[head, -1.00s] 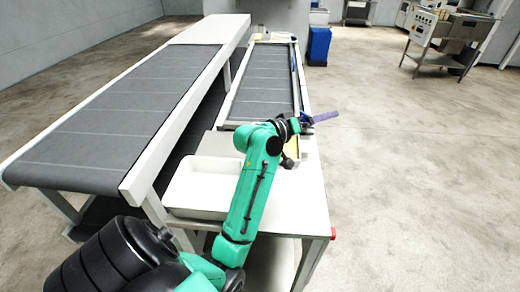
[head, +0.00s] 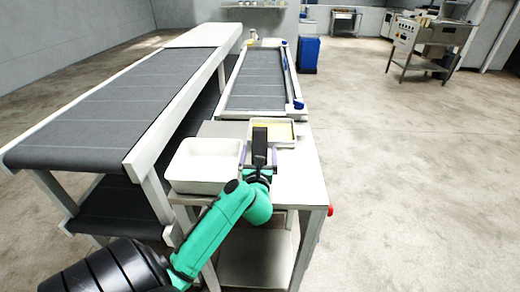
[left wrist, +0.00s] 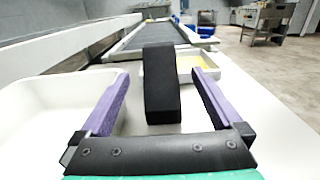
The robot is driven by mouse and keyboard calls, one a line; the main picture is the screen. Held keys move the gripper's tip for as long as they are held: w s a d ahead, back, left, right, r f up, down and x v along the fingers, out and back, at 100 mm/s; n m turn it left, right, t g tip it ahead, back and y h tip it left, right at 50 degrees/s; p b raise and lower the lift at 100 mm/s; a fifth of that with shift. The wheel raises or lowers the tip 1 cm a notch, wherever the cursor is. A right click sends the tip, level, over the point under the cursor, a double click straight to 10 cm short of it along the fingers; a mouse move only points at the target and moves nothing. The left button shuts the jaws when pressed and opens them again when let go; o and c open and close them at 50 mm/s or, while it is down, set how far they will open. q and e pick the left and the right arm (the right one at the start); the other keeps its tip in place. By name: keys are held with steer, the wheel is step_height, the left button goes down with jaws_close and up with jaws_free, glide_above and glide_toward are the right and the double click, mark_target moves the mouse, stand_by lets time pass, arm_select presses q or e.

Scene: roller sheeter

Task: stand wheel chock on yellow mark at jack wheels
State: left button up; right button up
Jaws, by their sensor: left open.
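In the left wrist view the block (left wrist: 162,90) is between the two purple fingers, with a gap on each side. My left gripper (head: 258,158) is open around it and not touching it. No yellow floor mark or jack wheels can be made out. My right gripper is out of view.
A white bin (head: 204,187) is left of my gripper. A shallow tray with a yellow inside (head: 284,131) is just beyond the block. The table (head: 303,178) is bare to the right. A belt conveyor (head: 130,92) runs along the left.

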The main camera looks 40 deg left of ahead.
mark_target(260, 139)
arm_select(q)
steer(key=shift+w+a+r+p, duration=0.15)
steer(key=shift+w+a+p, duration=0.15)
steer(key=shift+w+p, duration=0.1)
steer(key=shift+w+a, duration=0.25)
steer(key=shift+w, duration=0.05)
steer(key=p+x, duration=0.1)
steer(key=x, duration=0.4)
steer(key=shift+w+a+f, duration=0.2)
steer(key=shift+w, duration=0.05)
steer(key=shift+s+r, duration=0.15)
steer(key=c, duration=0.5)
jaws_close()
